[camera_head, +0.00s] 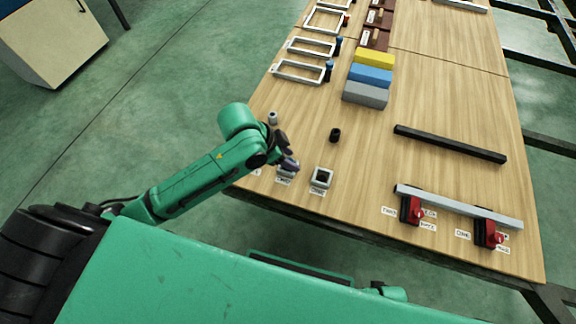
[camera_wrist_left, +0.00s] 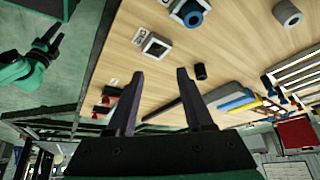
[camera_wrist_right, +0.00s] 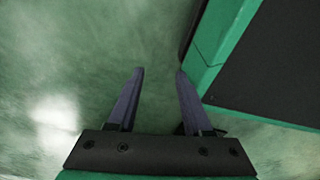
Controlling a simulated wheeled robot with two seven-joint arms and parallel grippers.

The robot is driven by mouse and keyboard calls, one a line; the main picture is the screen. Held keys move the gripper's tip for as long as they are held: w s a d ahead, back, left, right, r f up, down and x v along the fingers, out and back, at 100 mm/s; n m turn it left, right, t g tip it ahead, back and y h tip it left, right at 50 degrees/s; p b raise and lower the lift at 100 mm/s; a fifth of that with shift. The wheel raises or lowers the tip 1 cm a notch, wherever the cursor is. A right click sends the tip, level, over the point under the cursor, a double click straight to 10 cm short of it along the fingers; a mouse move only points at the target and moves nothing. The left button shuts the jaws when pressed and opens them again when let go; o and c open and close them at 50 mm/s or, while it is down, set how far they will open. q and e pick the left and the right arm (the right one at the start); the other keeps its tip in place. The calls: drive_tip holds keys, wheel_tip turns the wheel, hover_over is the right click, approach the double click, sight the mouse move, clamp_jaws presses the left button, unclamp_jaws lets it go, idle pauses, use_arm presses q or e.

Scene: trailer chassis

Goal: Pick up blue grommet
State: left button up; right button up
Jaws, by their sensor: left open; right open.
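The blue grommet (camera_wrist_left: 192,16) shows in the left wrist view as a blue ring with a dark hole, on or in a small pale block at the top edge. In the head view my left gripper (camera_head: 288,158) is over that block (camera_head: 284,181) and hides the grommet. My left gripper (camera_wrist_left: 160,72) is open with nothing between its fingers; the grommet is beyond and right of the fingertips in the wrist view. My right gripper (camera_wrist_right: 160,71) is open and empty over the green floor, away from the table.
A square block with a dark hole (camera_head: 321,178) and a black cylinder (camera_head: 335,134) stand nearby. A grey ring (camera_head: 272,117) lies behind the left gripper. Yellow, blue and grey blocks (camera_head: 365,94), dark and grey bars, and red clamps (camera_head: 410,210) are farther off. The table's front edge is close.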

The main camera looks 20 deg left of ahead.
use_arm(q)
drive_tip(key=w+a+m+g, duration=0.1)
drive_tip(key=w+a, duration=0.3)
drive_tip(key=a, duration=0.3)
drive_tip(key=shift+y, duration=0.3)
drive_tip(key=b+x, duration=0.1)
drive_tip(key=x, duration=0.4)
drive_tip(key=b+x, duration=0.2)
drive_tip(key=x, duration=0.2)
drive_tip(key=b+x, duration=0.2)
drive_tip(key=x, duration=0.3)
drive_tip(key=shift+s+a+f, duration=0.2)
drive_tip(key=shift+a+f, duration=0.1)
drive_tip(key=shift+f, duration=0.25)
clamp_jaws()
use_arm(e)
drive_tip(key=w+a+r, duration=0.2)
drive_tip(key=w+r, duration=0.3)
drive_tip(key=w, duration=0.2)
drive_tip(key=shift+w+a+r, duration=0.15)
drive_tip(key=shift+w+r, duration=0.2)
drive_tip(key=shift+r, duration=0.05)
